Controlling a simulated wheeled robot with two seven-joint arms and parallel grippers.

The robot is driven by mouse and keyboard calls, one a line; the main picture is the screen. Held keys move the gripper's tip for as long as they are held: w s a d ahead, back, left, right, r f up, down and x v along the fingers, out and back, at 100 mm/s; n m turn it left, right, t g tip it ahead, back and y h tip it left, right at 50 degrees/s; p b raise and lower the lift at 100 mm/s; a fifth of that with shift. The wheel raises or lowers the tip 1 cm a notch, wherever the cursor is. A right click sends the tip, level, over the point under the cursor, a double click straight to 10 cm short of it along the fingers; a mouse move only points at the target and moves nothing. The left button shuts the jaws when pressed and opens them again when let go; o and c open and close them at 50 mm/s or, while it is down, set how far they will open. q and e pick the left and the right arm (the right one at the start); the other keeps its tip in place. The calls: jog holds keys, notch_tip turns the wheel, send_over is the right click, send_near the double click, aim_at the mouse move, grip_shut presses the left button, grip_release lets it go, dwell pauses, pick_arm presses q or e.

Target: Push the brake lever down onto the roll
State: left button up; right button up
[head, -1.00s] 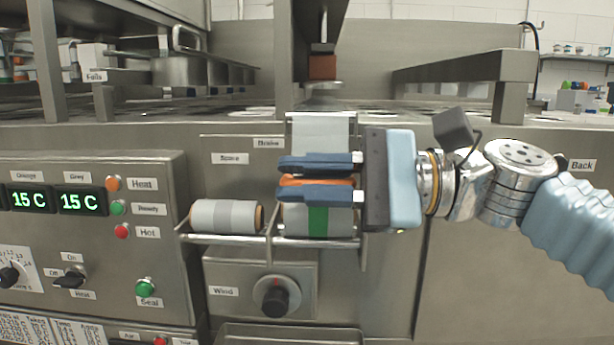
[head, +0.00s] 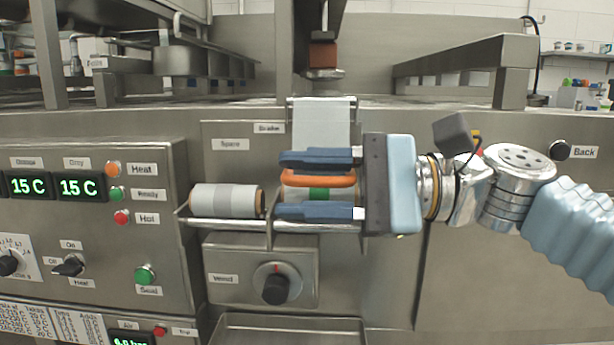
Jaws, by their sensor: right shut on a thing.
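Whether the lever touches the roll is hard to tell. My left gripper is not in view.
A grey spare roll (head: 227,201) sits left on the wire rack (head: 225,224). Pale film (head: 321,125) runs up behind the gripper. Below is a black Wind knob (head: 276,288). The control panel (head: 165,230) juts out at left. The front right panel (head: 520,270) is bare.

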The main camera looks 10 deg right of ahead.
jog(key=shift+w+d+f, duration=0.15)
jog(key=shift+w+f, duration=0.05)
jog(key=shift+w, duration=0.05)
jog(key=shift+d, duration=0.3)
jog(key=p+v, duration=0.2)
jog(key=v, duration=1.1)
jog(key=shift+s+r, duration=0.15)
jog(key=shift+s, duration=0.1)
